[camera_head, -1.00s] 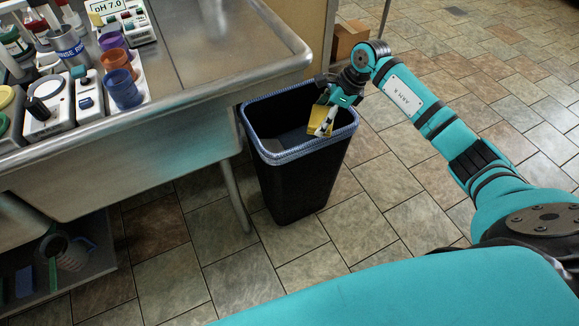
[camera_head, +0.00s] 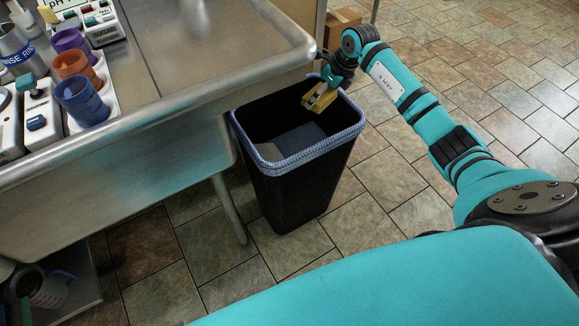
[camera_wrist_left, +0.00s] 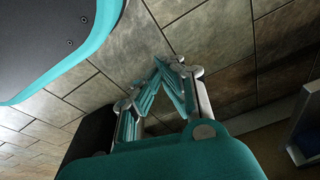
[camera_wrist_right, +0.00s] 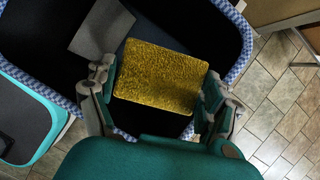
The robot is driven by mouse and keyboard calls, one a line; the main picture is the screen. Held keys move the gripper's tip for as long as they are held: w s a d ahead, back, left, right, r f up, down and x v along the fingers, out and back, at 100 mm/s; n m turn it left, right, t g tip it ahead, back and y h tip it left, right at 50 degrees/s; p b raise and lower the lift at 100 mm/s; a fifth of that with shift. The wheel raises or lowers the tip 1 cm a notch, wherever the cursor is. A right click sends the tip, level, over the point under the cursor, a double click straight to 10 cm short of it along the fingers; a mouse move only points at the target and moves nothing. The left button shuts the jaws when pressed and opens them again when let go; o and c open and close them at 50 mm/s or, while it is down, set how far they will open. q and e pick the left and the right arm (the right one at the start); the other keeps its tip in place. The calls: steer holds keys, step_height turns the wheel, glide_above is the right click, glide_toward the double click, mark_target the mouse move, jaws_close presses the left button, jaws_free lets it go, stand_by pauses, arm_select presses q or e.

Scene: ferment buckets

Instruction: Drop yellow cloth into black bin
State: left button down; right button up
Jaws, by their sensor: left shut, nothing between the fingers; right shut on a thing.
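The yellow cloth (camera_head: 321,98) is held by my right gripper (camera_head: 318,92) over the far rim side of the black bin (camera_head: 290,195). In the right wrist view the cloth (camera_wrist_right: 160,77) is a flat yellow rectangle between the two fingers of my right gripper (camera_wrist_right: 157,85), with the bin's dark inside (camera_wrist_right: 200,30) below it. The bin stands upright on the floor, with a blue-and-white rim. My left gripper (camera_wrist_left: 165,75) shows only in the left wrist view, its fingertips together with nothing between them, above the tiled floor.
A steel sink counter (camera_head: 225,60) is left of the bin, its leg beside it. Cups (camera_head: 80,100) and instruments stand on the counter. A cardboard box (camera_head: 341,25) is behind the bin. The tiled floor to the right is clear.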

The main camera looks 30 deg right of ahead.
step_height(320, 180, down, 3)
steer(key=shift+f+b, duration=0.1)
steer(key=shift+b, duration=1)
arm_select(q)
steer(key=w+r, duration=0.3)
steer(key=r, duration=0.6)
steer(key=shift+d+t, duration=0.15)
steer(key=shift+t, duration=0.15)
arm_select(e)
steer(key=shift+f, duration=0.15)
steer(key=o, duration=0.9)
steer(key=v, duration=1.2)
